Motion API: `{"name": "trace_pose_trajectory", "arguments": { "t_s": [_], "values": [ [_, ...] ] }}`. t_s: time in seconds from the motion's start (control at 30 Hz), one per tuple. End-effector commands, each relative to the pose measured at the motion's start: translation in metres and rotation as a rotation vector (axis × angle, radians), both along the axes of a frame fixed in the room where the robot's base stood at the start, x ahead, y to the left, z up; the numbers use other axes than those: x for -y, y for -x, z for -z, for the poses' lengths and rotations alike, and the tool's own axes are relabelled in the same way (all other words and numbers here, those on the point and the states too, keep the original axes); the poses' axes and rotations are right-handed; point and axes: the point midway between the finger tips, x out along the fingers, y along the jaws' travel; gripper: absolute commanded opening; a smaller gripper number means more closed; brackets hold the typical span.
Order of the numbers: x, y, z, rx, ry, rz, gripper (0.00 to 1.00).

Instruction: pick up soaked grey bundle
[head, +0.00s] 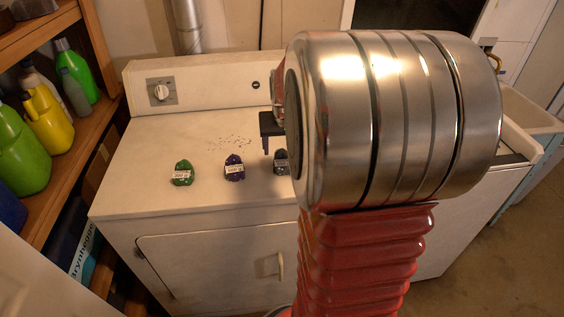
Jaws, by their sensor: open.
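A dark grey bundle (280,162) with a white label sits on top of the white appliance (135,205), partly hidden behind my arm. Whether it is soaked cannot be made out. A blue-purple bundle (235,168) and a green bundle (183,172), each with a white label, lie to its left in a row. My gripper (269,143) shows as dark parts at the left edge of my metal arm joint, above and slightly left of the grey bundle. It is open, with no thing visible in it. Most of it is hidden by my arm.
A wooden shelf (75,150) with several bottles stands at the left. A control panel with a knob (160,92) rises behind the appliance top. Dark specks (232,142) lie behind the bundles. A pale basin (530,110) is at the right. The appliance's left front top is clear.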

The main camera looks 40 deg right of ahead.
Motion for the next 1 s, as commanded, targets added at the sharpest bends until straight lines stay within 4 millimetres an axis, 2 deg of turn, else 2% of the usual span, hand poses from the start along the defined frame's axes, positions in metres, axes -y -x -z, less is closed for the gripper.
{"name": "trace_pose_trajectory", "arguments": {
  "t_s": [0.17, 0.5, 1.0],
  "values": [
    [0.002, -0.004, 0.010, -0.002, -0.001, 0.000, 0.67],
    [0.011, -0.017, 0.044, -0.002, -0.001, -0.001, 0.67],
    [0.011, -0.018, 0.047, 0.000, 0.000, -0.001, 0.67]
  ]
}}
